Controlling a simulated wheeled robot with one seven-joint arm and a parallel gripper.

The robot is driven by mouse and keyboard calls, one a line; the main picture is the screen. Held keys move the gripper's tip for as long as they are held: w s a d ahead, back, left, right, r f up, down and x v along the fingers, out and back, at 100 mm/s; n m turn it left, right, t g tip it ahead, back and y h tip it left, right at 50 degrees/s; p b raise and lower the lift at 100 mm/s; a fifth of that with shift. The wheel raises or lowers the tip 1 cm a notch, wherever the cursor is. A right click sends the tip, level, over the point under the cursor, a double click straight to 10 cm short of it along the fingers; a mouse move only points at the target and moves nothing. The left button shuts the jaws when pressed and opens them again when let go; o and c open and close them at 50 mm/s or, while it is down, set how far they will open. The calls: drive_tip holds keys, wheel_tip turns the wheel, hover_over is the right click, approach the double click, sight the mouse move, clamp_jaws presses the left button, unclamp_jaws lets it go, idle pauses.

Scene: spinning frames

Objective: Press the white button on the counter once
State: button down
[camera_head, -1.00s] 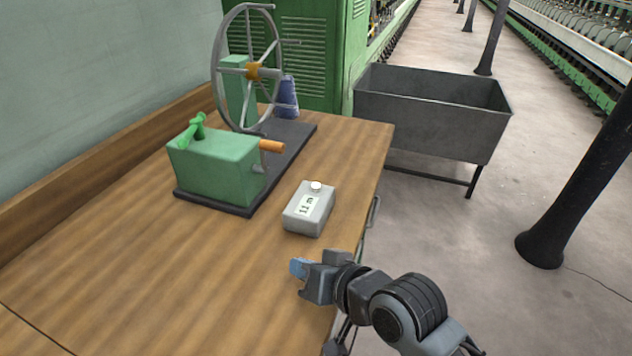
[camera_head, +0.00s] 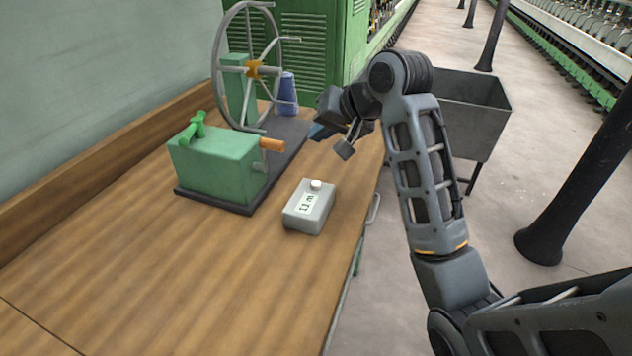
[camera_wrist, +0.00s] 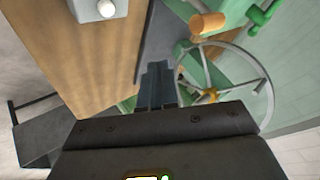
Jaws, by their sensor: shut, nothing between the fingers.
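The white button (camera_head: 316,184) sits on top of a small grey box (camera_head: 310,209) with a display on the wooden counter. The button also shows in the wrist view (camera_wrist: 106,8) at the top left, on the partly cut-off box (camera_wrist: 90,12). My gripper (camera_head: 318,132) is shut and empty above the counter, beyond the box in the head view. It is apart from the button.
A green machine (camera_head: 215,163) with a large spoked wheel (camera_head: 247,68), an orange handle (camera_head: 272,145) and a blue cone (camera_head: 287,95) stands left of and behind the box. A grey metal bin (camera_head: 470,110) stands on the floor beyond the counter (camera_head: 200,270). The near counter is clear.

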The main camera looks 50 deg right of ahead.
drive_tip(key=shift+f, duration=0.1)
drive_tip(key=b, duration=0.8)
hover_over(320, 184)
wheel_tip(320, 184, down, 6)
drive_tip(key=shift+f, duration=0.2)
drive_tip(key=shift+f+b, duration=0.3)
drive_tip(key=shift+f, duration=0.8)
drive_tip(key=shift+a+f, duration=0.1)
drive_tip(key=shift+f, duration=0.05)
idle(0.7)
drive_tip(key=shift+f, duration=0.3)
drive_tip(key=shift+f, duration=0.55)
idle(0.7)
drive_tip(key=shift+r, duration=0.1)
drive_tip(key=shift+r+p, duration=0.9)
drive_tip(key=shift+p, duration=0.4)
